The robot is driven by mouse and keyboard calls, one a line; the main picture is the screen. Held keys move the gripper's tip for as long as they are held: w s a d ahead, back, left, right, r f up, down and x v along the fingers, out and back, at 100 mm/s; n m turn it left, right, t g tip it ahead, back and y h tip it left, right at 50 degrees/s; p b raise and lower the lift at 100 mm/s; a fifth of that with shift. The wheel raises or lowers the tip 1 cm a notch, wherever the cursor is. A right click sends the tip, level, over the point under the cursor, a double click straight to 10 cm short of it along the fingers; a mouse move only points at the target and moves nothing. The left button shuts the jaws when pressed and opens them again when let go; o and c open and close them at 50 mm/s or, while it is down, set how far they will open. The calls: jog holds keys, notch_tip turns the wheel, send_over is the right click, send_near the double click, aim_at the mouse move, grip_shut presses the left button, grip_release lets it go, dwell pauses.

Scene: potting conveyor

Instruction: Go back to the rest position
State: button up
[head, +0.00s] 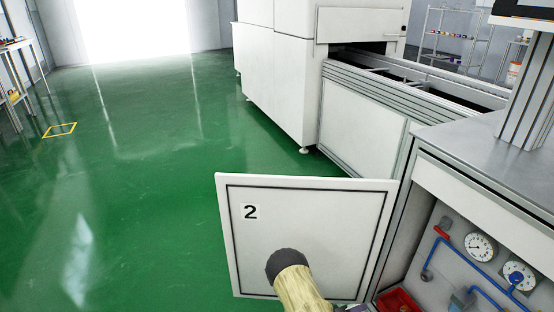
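A pale yellow arm part with a dark grey rounded end (290,283), which looks like mine, rises from the bottom edge in the head view, in front of an open white cabinet door. My gripper's fingers do not show, so its state and what it may hold cannot be seen. A small dark piece shows at the bottom edge beside the arm part, too cut off to name.
The cabinet door (311,216), marked 2, stands swung open. Inside the cabinet are gauges (480,246), blue pipes (455,262) and a red bin (397,301). A conveyor (360,118) and white machine (275,75) stand behind. Green floor (130,180) at left is clear.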

jog(key=w+a+r+m+y+p, duration=0.1)
jog(key=w+a+r+y, duration=0.25)
jog(key=r, duration=0.25)
jog(key=w+a+r+m+y+p, duration=0.1)
jog(key=w+a+r+m+y, duration=0.1)
jog(key=w+a+r+y, duration=0.3)
jog(key=s+a+r+y+p, duration=0.1)
jog(key=s+r+y, duration=0.1)
jog(key=r, duration=0.4)
jog(key=s+a+r+y, duration=0.1)
jog(key=a+r+y, duration=0.1)
jog(key=r, duration=0.5)
jog(key=s+r+g+y+p, duration=0.1)
jog(key=s+r+g+p, duration=0.1)
jog(key=s+r, duration=0.75)
jog(key=s+r+g+y+p, duration=0.1)
jog(key=s+r+g, duration=0.1)
jog(key=s+r, duration=0.75)
jog(key=w+p+v, duration=0.3)
jog(key=p+v, duration=1.4)
jog(key=p, duration=0.2)
jog(key=w+r+p+v, duration=0.1)
jog(key=w+p+v, duration=0.2)
jog(key=p+v, duration=1.4)
jog(key=shift+a+r+p, duration=0.2)
jog(key=shift+r+p, duration=0.4)
jog(key=shift+p, duration=0.4)
jog(key=shift+w, duration=0.1)
